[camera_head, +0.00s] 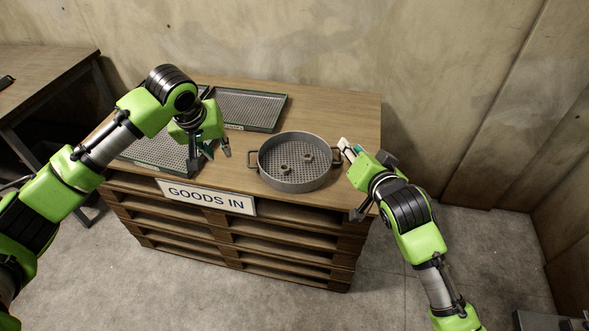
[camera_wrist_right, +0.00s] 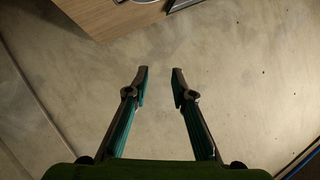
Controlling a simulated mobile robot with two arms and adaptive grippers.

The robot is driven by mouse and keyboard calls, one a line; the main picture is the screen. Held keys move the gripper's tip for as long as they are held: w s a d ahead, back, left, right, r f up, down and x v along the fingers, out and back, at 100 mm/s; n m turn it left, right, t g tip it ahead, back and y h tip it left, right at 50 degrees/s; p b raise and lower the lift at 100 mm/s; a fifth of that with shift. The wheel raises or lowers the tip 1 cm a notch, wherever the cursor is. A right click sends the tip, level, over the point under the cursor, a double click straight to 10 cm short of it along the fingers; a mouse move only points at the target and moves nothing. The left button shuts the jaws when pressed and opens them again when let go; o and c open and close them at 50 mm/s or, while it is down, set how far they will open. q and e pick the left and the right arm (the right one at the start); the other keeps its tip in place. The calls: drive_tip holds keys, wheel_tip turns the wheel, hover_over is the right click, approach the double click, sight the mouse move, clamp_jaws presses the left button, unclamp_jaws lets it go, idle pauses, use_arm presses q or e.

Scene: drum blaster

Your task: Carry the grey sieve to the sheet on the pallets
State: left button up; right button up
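The grey sieve (camera_head: 293,182), round with a perforated floor and a handle on each side, rests on the wooden sheet (camera_head: 345,112) on top of the stacked pallets (camera_head: 285,252). Two small grey ring-like pieces show inside it. My left gripper (camera_head: 216,151) is open and empty, left of the sieve's left handle and apart from it. My right gripper (camera_head: 346,148) is close to the right handle; contact cannot be told in the head view. In the right wrist view my right gripper (camera_wrist_right: 160,75) has its fingertips apart with nothing between them.
Two green-edged mesh trays lie on the sheet, one at the back (camera_head: 248,108) and one at the left (camera_head: 158,154), partly behind my left arm. A "GOODS IN" sign (camera_head: 205,197) hangs on the front. A wooden table (camera_head: 40,80) stands at far left. Walls close the back and right.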

drive_tip(key=v, duration=0.9)
drive_tip(key=shift+s+r, duration=0.3)
drive_tip(key=shift+d, duration=0.15)
